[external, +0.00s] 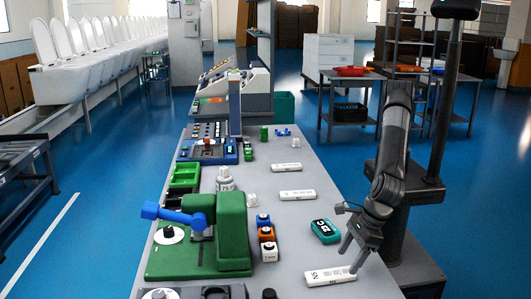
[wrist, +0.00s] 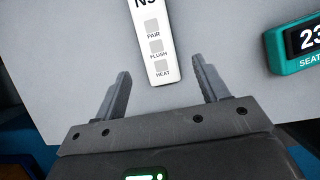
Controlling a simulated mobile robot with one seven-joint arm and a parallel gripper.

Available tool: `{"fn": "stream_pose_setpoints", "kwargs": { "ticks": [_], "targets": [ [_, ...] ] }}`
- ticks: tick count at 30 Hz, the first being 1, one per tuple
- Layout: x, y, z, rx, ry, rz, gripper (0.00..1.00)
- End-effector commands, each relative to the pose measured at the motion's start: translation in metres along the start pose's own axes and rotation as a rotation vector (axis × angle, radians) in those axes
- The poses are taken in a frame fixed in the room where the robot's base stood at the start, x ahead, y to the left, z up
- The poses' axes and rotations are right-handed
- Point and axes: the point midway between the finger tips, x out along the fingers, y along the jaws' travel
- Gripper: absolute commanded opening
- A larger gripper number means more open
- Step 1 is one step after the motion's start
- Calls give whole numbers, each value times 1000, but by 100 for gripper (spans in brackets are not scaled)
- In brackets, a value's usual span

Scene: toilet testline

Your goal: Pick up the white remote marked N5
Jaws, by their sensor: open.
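The white remote (external: 330,275) lies flat near the front right edge of the grey table. In the wrist view the remote (wrist: 153,55) shows an N and a partly cut-off 5 at the top edge, above grey buttons labelled PAIR, FLUSH and HEAT. My gripper (external: 350,257) is low over the remote's right end, with its fingers pointing down. In the wrist view my gripper (wrist: 161,66) is open and empty. Its fingers are spread to either side of the remote's near end, with gaps on both sides. The remote's far end is out of the wrist view.
A teal device (external: 325,231) marked 23 SEAT lies behind the remote; it shows at right in the wrist view (wrist: 297,45). Two other white remotes (external: 295,195) (external: 287,167) lie farther back. A green press (external: 220,240) and small blocks (external: 266,235) stand to the left.

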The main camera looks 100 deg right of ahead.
Motion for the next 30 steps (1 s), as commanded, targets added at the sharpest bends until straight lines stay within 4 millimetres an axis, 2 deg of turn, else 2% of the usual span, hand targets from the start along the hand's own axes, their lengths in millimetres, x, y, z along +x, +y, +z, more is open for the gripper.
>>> {"fn": "stream_pose_setpoints", "kwargs": {
  "ticks": [8,16,30],
  "targets": [
    [41,1,0,0,1,-2,67],
    [45,2,1,1,0,0,66],
    [45,1,0,1,0,0,28]
  ]
}}
